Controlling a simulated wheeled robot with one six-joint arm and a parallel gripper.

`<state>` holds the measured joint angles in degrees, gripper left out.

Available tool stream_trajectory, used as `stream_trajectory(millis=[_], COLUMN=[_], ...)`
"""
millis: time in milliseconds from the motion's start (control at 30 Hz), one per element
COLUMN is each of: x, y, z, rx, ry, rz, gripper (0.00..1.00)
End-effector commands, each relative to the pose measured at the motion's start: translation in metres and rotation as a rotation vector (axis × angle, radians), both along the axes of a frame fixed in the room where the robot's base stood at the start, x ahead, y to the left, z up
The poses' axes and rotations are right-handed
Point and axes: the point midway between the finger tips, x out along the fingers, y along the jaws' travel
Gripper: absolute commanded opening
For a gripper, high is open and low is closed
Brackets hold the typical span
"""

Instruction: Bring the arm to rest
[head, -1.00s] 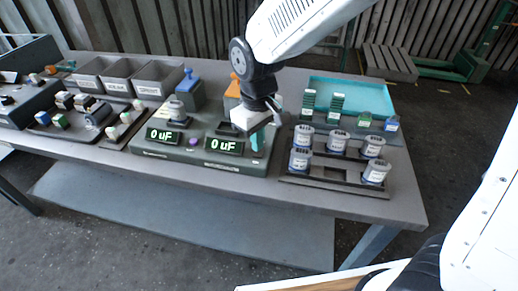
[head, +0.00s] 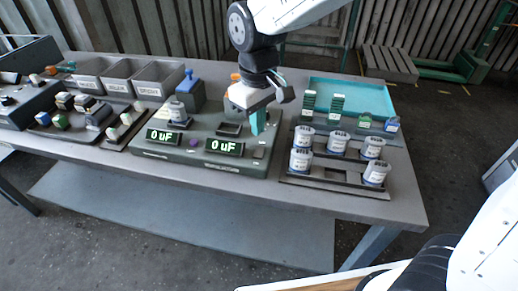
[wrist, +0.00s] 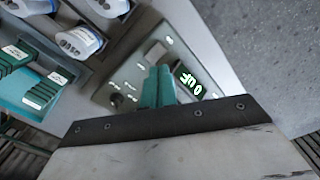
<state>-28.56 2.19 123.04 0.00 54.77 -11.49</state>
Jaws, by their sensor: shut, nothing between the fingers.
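My gripper (head: 257,122) hangs over the right end of the grey-green tester (head: 175,150) on the table. Its teal fingers are shut with nothing between them. In the wrist view the shut teal fingers (wrist: 158,88) point at the tester panel (wrist: 128,80), near one lit display (wrist: 188,80) and a black knob. The tester's two displays read 0 uF in the head view. My arm reaches in from the top right. Whether the fingertips touch the panel is hard to tell, but they appear above it.
A dark rack (head: 330,184) with several white-and-blue cans stands to the right of the tester. Behind it is a teal tray (head: 375,97) with green parts beside it. Grey bins (head: 155,80) and a blue-topped block (head: 190,92) stand behind the tester. Small parts fill the left end.

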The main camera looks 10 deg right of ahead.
Motion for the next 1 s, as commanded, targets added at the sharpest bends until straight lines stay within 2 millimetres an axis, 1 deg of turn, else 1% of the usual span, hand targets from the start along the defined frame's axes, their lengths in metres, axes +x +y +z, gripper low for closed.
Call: stream_trajectory(millis=[233, 267, 333, 367, 400, 467, 567, 600, 667, 700, 800, 900, 1000], x=[-0.001, -0.004, -0.016, -0.023, -0.034, -0.047, -0.072, -0.082, -0.098, -0.110, -0.139, -0.164, -0.183], y=[-0.001, -0.002, -0.009, -0.013, -0.023, -0.040, -0.073, -0.087, -0.107, -0.120, -0.149, -0.173, -0.189], z=[0.000, -0.001, -0.007, -0.007, -0.003, 0.004, 0.018, 0.024, 0.033, 0.037, 0.047, 0.054, 0.058], rx=[-0.003, -0.009, -0.030, -0.038, -0.045, -0.050, -0.051, -0.050, -0.045, -0.042, -0.028, -0.011, 0.008], ry=[0.005, 0.015, 0.051, 0.064, 0.076, 0.085, 0.089, 0.087, 0.080, 0.075, 0.050, 0.016, -0.025], rz=[-0.010, -0.020, -0.039, -0.052, -0.076, -0.120, -0.207, -0.244, -0.303, -0.343, -0.444, -0.535, -0.606], gripper=[0.00, 0.00, 0.00, 0.00, 0.00, 0.00, 0.00, 0.00, 0.00, 0.00, 0.00, 0.00, 0.00])
